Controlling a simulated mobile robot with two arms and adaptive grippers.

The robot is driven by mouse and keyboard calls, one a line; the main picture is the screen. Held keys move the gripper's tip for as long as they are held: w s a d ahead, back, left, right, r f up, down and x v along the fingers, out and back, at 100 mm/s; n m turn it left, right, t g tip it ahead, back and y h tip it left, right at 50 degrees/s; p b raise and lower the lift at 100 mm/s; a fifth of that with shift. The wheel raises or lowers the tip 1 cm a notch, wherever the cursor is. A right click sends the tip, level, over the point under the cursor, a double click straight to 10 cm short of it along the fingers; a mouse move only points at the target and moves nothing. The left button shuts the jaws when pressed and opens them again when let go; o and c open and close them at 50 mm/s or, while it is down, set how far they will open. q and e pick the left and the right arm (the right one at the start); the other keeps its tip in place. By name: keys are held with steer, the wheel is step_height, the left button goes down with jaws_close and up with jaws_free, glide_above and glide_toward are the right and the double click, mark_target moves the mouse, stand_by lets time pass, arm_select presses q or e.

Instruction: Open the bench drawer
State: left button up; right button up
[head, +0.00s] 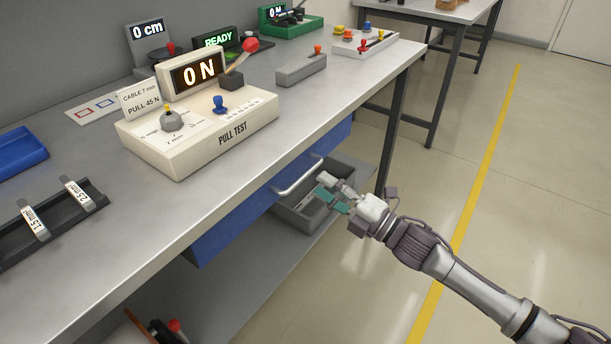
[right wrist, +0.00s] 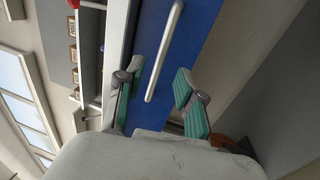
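The bench drawer (head: 235,218) has a blue front under the bench top and looks shut. Its silver bar handle (head: 297,177) sticks out from the front. In the right wrist view the handle (right wrist: 165,50) runs up and down the picture against the blue front (right wrist: 200,30). My right gripper (head: 328,190) is open and empty, just outward of the handle. In the right wrist view its green-padded fingers (right wrist: 160,76) are spread, with the handle lying ahead between their lines, and I see no contact. My left gripper is not in view.
A grey bin (head: 290,213) stands on the lower shelf (head: 250,275), behind and below my right gripper. The bench top (head: 130,225) overhangs the drawer and carries the pull tester (head: 195,140). A bench leg (head: 392,135) stands beyond. The floor to the right is clear.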

mark_target(306, 173)
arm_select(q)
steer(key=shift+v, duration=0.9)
arm_select(e)
steer(key=x, duration=0.5)
steer(key=shift+w+a, duration=0.2)
steer(key=shift+a, duration=0.05)
jaws_close()
